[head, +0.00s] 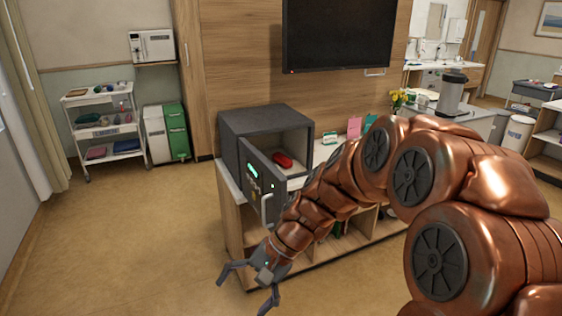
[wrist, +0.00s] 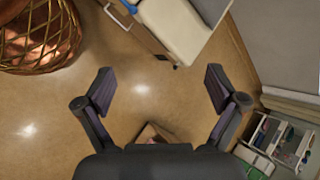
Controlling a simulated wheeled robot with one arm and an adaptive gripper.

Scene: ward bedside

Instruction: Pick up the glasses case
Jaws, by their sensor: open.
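A red glasses case (head: 284,161) lies inside a dark grey safe (head: 262,122) on a low wooden cabinet. The safe door (head: 262,187) stands open toward me, with a green-lit panel and a pale handle. My gripper (head: 245,296) is open and empty, pointing down below and in front of the safe door, over the floor. It is well apart from the case. In the wrist view my gripper (wrist: 159,75) has its fingers spread over bare floor, and neither the case nor the safe can be made out.
My arm covers part of the cabinet (head: 231,212) and its shelves. Pink and green cards (head: 354,127) stand on the cabinet top. A trolley (head: 103,123) and a green-fronted bin (head: 176,130) stand at the back left. The floor (head: 150,230) at left is clear.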

